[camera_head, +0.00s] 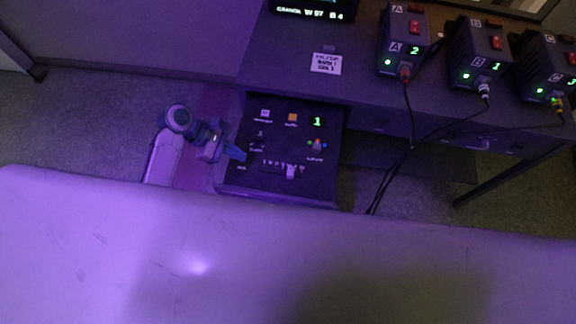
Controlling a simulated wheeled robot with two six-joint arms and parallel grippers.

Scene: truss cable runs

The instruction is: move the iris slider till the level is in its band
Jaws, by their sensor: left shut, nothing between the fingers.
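A dark control panel (265,183) sits in a pulled-out drawer below the desk. Near its front edge is a horizontal slider with a pale knob (290,171), right of the middle of its track, under a row of small marks. It looks like the iris slider, but its label is too small to read. My left gripper (241,154) is shut and empty over the panel's left part, to the left of the knob and apart from it. No level display with a band can be made out. My right gripper is not in view.
The panel also carries a green "1" display (317,121), an orange button (292,117) and a knob with coloured dots (316,146). Boxes A (403,45), B (479,55) and C (548,68) stand on the desk (365,83). Their cables hang right of the drawer.

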